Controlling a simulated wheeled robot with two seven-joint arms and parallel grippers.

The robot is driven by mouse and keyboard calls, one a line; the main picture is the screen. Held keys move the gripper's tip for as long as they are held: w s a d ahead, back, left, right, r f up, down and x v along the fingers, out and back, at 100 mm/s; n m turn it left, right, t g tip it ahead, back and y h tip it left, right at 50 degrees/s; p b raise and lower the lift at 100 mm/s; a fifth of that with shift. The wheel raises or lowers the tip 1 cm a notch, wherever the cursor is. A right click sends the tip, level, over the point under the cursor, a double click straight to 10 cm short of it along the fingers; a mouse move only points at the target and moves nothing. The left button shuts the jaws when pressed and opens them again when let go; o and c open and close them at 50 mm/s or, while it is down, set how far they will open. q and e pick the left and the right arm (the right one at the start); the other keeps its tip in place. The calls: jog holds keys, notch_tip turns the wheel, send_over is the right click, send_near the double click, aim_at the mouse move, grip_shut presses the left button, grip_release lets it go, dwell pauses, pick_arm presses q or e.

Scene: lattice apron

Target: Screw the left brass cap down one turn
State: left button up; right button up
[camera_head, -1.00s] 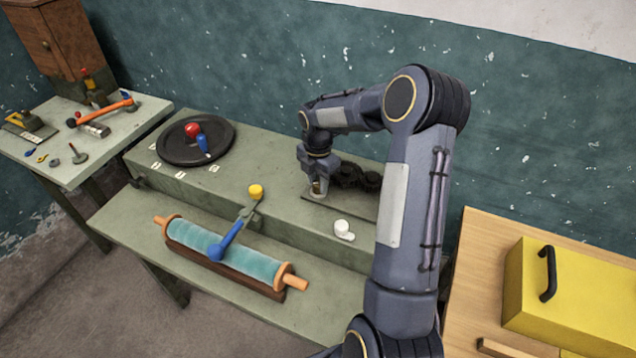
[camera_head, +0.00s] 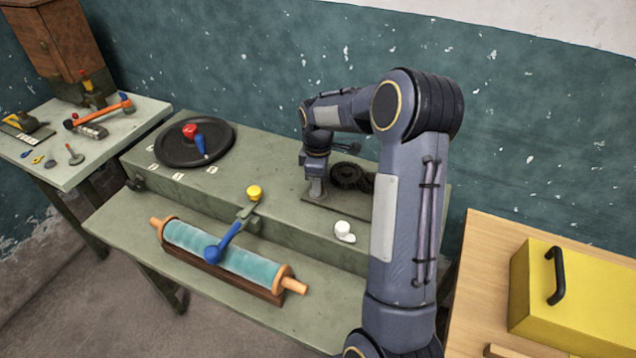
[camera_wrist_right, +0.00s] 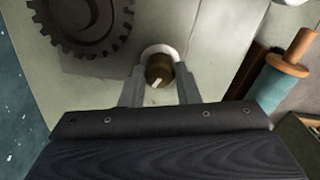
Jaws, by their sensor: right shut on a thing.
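A round brass cap (camera_wrist_right: 158,68) with a pale mark on its top sits on a light round collar in the right wrist view. The fingers of my right gripper (camera_wrist_right: 159,80) stand on either side of it and are shut on it. In the head view my right gripper (camera_head: 316,190) points down at the bench top, left of the dark gears, and hides the cap. No second brass cap can be made out. My left gripper is in neither view.
Dark toothed gears (camera_head: 347,177) stand close right of the gripper; one also shows in the wrist view (camera_wrist_right: 85,22). A white knob (camera_head: 343,230), a yellow-knobbed lever (camera_head: 254,193) and a teal roller (camera_head: 225,250) are nearer the front. A black disc (camera_head: 178,150) lies left.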

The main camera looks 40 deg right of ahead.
jog(key=m, duration=0.6)
jog(key=shift+b, duration=0.35)
jog(key=m, duration=0.6)
jog(key=shift+m, duration=0.4)
jog(key=m, duration=0.6)
jog(key=m+p, duration=0.1)
jog(key=m, duration=0.4)
jog(key=shift+r+m+p, duration=0.1)
jog(key=shift+m+p, duration=0.25)
jog(key=shift+m, duration=0.05)
jog(key=m+p, duration=0.1)
jog(key=m, duration=0.3)
jog(key=m+p, duration=0.2)
jog(key=m, duration=0.2)
jog(key=m+p, duration=0.2)
jog(key=m, duration=0.2)
jog(key=shift+m, duration=0.3)
jog(key=m+p, duration=0.2)
jog(key=m, duration=0.2)
jog(key=shift+m, duration=0.3)
jog(key=m+p, duration=0.1)
jog(key=m, duration=0.2)
jog(key=shift+m+p, duration=0.3)
jog(key=m, duration=0.4)
jog(key=shift+m, duration=0.3)
